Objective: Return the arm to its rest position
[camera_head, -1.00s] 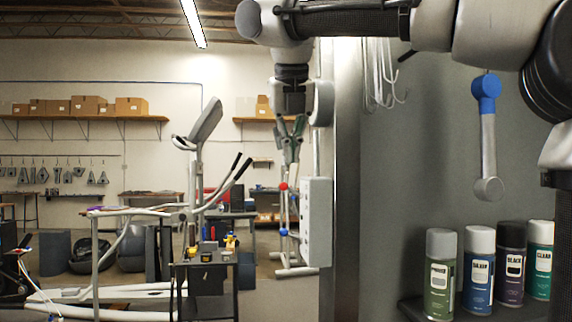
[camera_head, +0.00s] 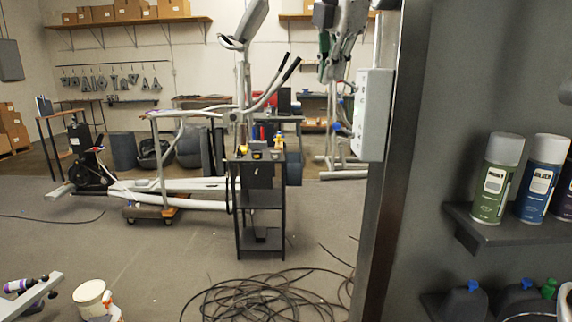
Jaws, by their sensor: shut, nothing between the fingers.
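My gripper (camera_head: 335,60) hangs at the top centre-right of the head view, its fingers pointing down. The gripper appears just left of a grey electrical box (camera_head: 373,114) on the dark post and touches nothing that I can see.
An elliptical machine (camera_head: 243,110) stands behind a small black cart (camera_head: 260,205). Coiled black cable (camera_head: 255,298) lies on the floor. Spray cans (camera_head: 497,180) stand on a wall shelf (camera_head: 485,232) at right. A white bucket (camera_head: 92,298) is at lower left.

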